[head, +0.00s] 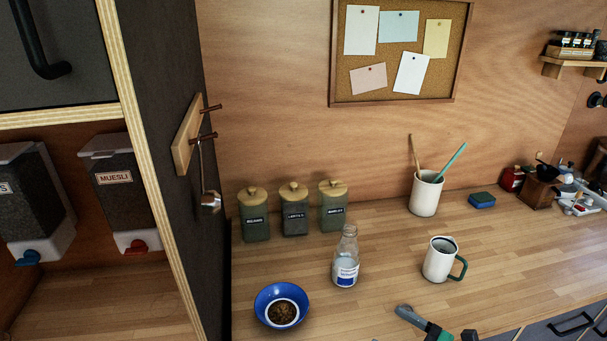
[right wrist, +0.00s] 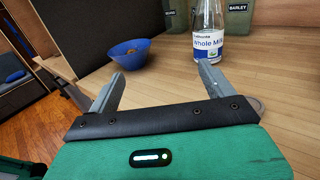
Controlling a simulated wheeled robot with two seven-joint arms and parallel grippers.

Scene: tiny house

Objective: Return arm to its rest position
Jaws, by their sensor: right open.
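My right gripper (head: 390,325) is at the bottom edge of the head view, partly cut off, over the front of the wooden counter. In the right wrist view its two grey fingers (right wrist: 161,72) are spread apart with nothing between them. Past the fingertips are a blue bowl (head: 264,299) with brown contents and a clear milk bottle (head: 346,268). In the right wrist view the bowl (right wrist: 128,60) is beyond the left finger and the bottle (right wrist: 208,42) beyond the right one. My left gripper is in neither view.
A white mug (head: 437,262) with a green handle stands behind the right gripper. Three lidded canisters (head: 294,214) and a utensil cup (head: 425,196) stand near the wall. A dark cabinet side (head: 170,130) with a hook rack (head: 187,140) bounds the counter at left.

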